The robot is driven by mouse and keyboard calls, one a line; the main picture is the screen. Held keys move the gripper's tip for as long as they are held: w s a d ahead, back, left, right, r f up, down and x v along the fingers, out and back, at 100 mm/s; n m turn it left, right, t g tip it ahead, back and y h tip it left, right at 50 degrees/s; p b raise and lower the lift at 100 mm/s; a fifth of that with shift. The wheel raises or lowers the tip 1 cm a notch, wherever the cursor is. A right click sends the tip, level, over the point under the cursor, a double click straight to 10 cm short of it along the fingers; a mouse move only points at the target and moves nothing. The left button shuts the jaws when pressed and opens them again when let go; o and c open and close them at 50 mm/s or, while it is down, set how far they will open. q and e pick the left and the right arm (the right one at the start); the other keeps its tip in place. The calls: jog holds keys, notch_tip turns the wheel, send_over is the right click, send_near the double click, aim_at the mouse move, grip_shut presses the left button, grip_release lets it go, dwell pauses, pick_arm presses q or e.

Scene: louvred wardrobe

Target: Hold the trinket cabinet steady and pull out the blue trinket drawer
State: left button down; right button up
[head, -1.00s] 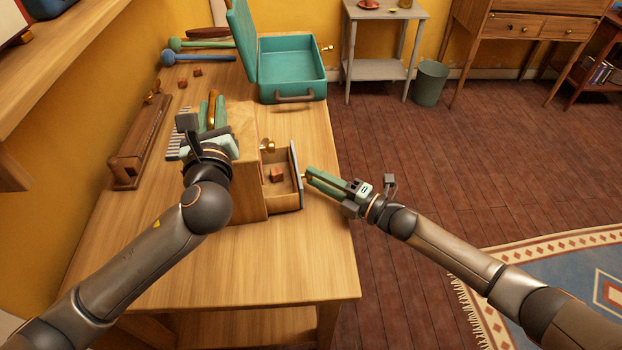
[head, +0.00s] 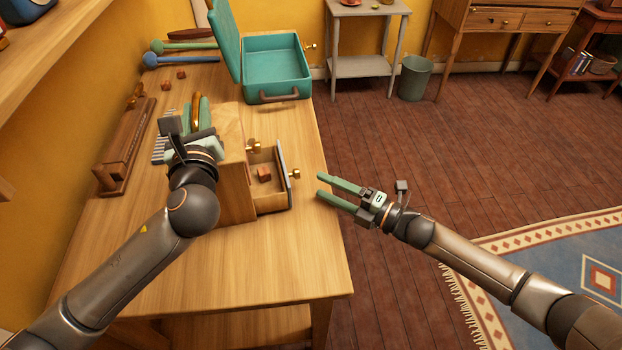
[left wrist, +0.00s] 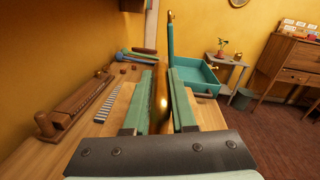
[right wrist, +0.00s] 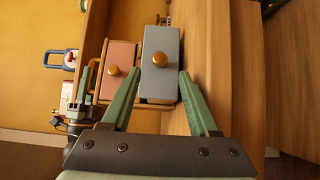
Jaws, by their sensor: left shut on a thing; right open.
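The wooden trinket cabinet (head: 236,193) stands on the wooden table. My left gripper (head: 198,116) is shut on the cabinet's golden top handle (left wrist: 161,95). The blue trinket drawer (head: 285,172) sticks out of the cabinet's right side, with a small reddish-brown block (head: 264,174) inside. Its blue-grey front and gold knob (right wrist: 160,60) face my right gripper in the right wrist view. My right gripper (head: 320,186) is open and empty, just right of the knob and apart from it. A pink drawer front (right wrist: 120,58) beside the blue one looks pushed in.
An open teal case (head: 277,75) stands at the table's far end. Two mallets (head: 180,60) and two small blocks (head: 174,80) lie at the back left. A long wooden rack (head: 125,150) lies left of the cabinet. Free space lies right of the table edge.

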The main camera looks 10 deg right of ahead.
jog(key=v, duration=0.6)
